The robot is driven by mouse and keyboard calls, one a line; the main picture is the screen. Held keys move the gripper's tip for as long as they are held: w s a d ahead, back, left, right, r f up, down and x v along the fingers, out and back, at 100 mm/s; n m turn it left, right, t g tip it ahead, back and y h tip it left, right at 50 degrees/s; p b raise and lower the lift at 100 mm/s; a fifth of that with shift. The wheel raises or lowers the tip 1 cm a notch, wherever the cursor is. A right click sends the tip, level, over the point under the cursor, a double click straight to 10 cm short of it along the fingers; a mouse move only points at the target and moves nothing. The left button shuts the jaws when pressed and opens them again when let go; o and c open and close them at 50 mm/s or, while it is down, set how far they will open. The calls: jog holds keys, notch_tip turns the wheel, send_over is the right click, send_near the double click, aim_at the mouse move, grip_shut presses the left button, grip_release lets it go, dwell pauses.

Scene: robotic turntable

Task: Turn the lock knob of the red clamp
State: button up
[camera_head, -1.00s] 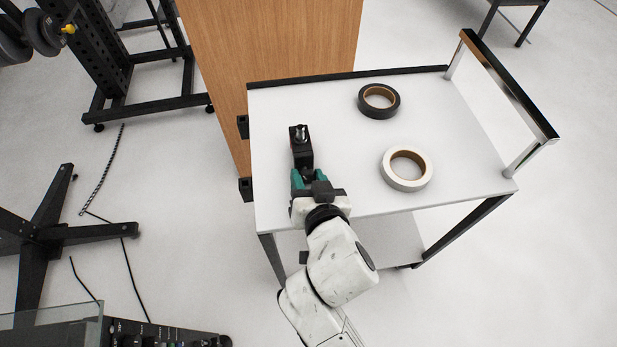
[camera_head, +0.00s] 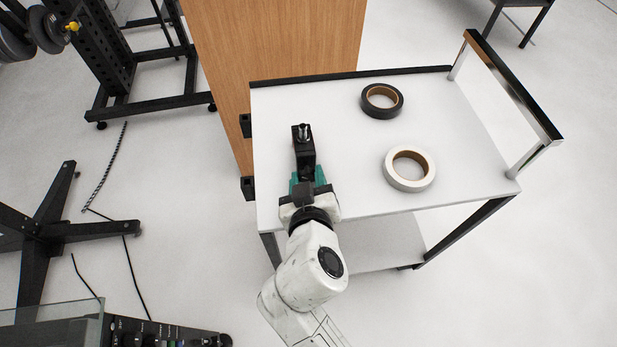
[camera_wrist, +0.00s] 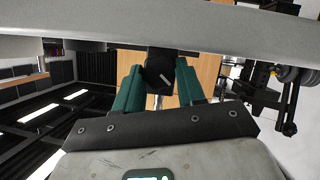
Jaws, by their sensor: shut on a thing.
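A black clamp body (camera_head: 304,150) with a silver metal post on top stands at the left part of the white cart top. I see no red on it. My gripper (camera_head: 308,181), with teal fingers, is at the near end of this body, low over the table's front edge. In the wrist view the teal fingers (camera_wrist: 160,90) sit on both sides of a dark knob (camera_wrist: 159,72) with a pale line on its face, and they are shut on it. The head view does not show the knob; my gripper hides it.
The white cart top (camera_head: 350,140) also bears a black tape roll (camera_head: 382,101) and a white tape roll (camera_head: 409,169) on the right. A metal handle (camera_head: 510,95) rises at the right end. A wooden panel (camera_head: 280,40) stands behind.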

dwell(0.3)
jog(key=o, duration=0.8)
jog(key=v, duration=1)
jog(key=shift+s+r, duration=0.1)
jog(key=shift+s, duration=0.3)
